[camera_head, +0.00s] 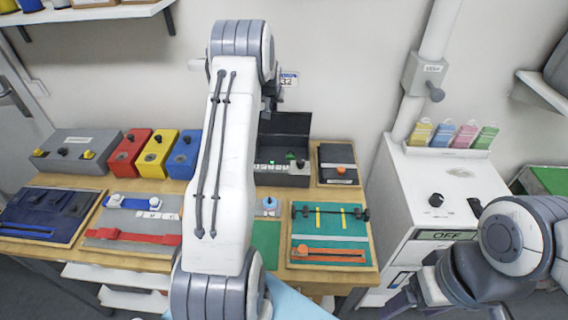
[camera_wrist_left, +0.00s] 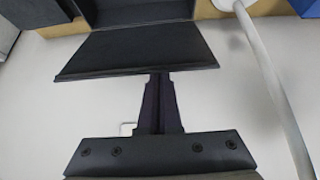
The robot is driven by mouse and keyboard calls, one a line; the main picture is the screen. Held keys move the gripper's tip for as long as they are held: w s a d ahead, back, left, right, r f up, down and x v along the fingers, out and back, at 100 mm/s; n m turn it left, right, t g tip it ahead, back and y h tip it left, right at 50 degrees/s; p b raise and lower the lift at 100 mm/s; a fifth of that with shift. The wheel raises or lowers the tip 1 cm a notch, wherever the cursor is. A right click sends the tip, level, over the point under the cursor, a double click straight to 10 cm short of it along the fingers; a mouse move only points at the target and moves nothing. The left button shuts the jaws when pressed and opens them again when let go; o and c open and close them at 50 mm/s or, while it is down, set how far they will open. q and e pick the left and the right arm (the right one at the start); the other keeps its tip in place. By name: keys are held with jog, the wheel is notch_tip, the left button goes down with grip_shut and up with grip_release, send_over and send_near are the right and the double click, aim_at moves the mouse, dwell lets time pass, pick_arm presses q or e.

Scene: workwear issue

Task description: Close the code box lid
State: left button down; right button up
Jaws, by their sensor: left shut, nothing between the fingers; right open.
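The dark code box (camera_head: 292,180) stands at the back of the table, partly hidden by my left arm. Its dark lid (camera_head: 290,123) is raised at the back, and light tags and a green piece show inside. In the left wrist view the lid (camera_wrist_left: 135,50) is a dark panel with the box (camera_wrist_left: 140,12) beyond it. My left gripper (camera_wrist_left: 160,78) is shut and empty, its tips at the lid's near edge; I cannot tell if they touch. In the head view it is mostly hidden behind my arm. My right gripper (camera_head: 408,299) is open at the lower right, away from the box.
Red (camera_head: 128,153), yellow (camera_head: 158,154) and blue (camera_head: 184,155) boxes stand left of the code box. A dark case (camera_head: 337,163) is close on its right. Trays with tools lie in front. A white cabinet (camera_head: 440,185) stands right of the table.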

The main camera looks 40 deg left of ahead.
pick_arm(q)
jog(key=shift+s, duration=0.1)
jog(key=shift+s+d+f+b, duration=0.4)
jog(key=shift+s+b, duration=0.2)
jog(key=shift+s+d+f+b, duration=0.35)
jog(key=shift+s+d+b, duration=0.05)
jog(key=shift+s+b, duration=0.2)
